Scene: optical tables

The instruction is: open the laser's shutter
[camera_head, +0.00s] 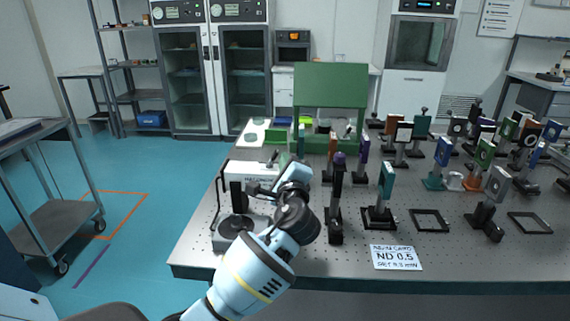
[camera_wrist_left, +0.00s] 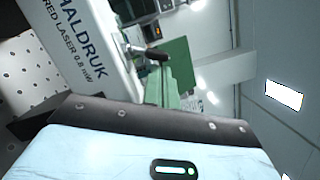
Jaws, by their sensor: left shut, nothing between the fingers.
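The laser is a white box (camera_head: 247,172) on the near left of the optical table. In the left wrist view its side (camera_wrist_left: 85,45) reads "HALDRUK" and "RED LASER". A silver lever with a black knob (camera_wrist_left: 152,53) sticks out from the laser's end, and I take it for the shutter lever. I cannot tell its setting. My left gripper (camera_head: 286,160) is beside the laser's right end. Its green fingers (camera_wrist_left: 165,80) are shut and empty, with the tips close to the lever. I cannot tell whether they touch it. My right gripper is not in view.
The perforated table (camera_head: 340,262) holds several posts with optics to the right. A tall dark mount (camera_head: 336,195) stands close to the right of my left gripper. A green panel (camera_head: 330,85) rises behind. A card reading "ND 0.5" (camera_head: 396,258) lies at the front.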

